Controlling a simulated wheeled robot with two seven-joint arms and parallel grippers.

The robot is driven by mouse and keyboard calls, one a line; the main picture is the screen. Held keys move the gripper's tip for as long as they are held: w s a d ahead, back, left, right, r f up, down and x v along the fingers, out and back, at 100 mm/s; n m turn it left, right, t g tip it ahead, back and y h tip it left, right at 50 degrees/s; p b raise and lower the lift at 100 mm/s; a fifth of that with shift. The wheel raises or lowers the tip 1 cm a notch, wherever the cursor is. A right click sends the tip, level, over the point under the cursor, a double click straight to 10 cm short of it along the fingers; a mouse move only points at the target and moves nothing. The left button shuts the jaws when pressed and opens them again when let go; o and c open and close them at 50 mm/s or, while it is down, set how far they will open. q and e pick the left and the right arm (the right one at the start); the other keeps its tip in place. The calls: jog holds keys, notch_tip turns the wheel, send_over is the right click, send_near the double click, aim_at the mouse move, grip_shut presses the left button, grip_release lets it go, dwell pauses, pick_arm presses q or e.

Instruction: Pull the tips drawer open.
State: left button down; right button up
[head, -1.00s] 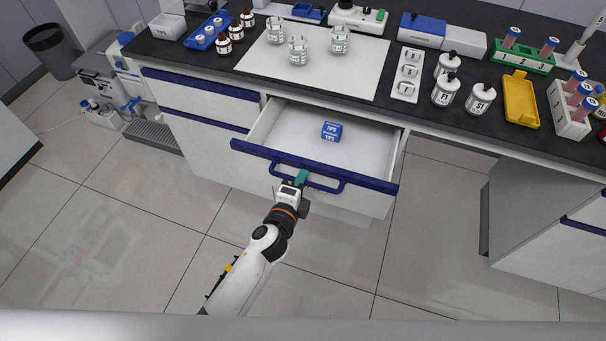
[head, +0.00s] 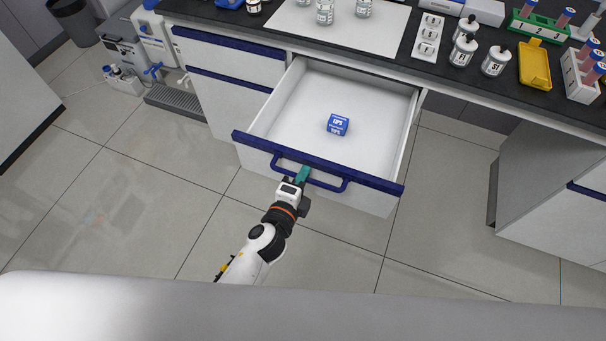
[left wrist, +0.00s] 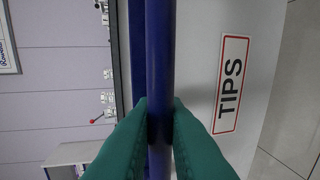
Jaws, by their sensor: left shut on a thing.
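The tips drawer (head: 276,119) is pulled out from the bench, its white inside showing. It has a blue top edge and a blue bar handle (head: 329,187). A small blue box marked TIPS (head: 338,124) lies inside it. My left gripper (head: 303,175) is shut on the handle, near the middle of the drawer front. In the left wrist view its green fingers (left wrist: 160,125) close on both sides of the blue handle bar (left wrist: 160,60). A red-framed TIPS label (left wrist: 231,84) is on the drawer front beside it. My right gripper is not in view.
The dark benchtop (head: 400,72) above the drawer holds a white mat (head: 345,38), white bottles (head: 463,50), a yellow tray (head: 535,65) and tube racks. Closed drawers (head: 228,60) are to the left. The tiled floor (head: 150,190) in front is clear.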

pick_arm(q)
jog(key=c, duration=1.5)
grip_release()
jog(key=shift+c, duration=0.2)
jog(key=b+v, duration=0.1)
jog(key=v, duration=1.1)
jog(key=shift+f, duration=0.15)
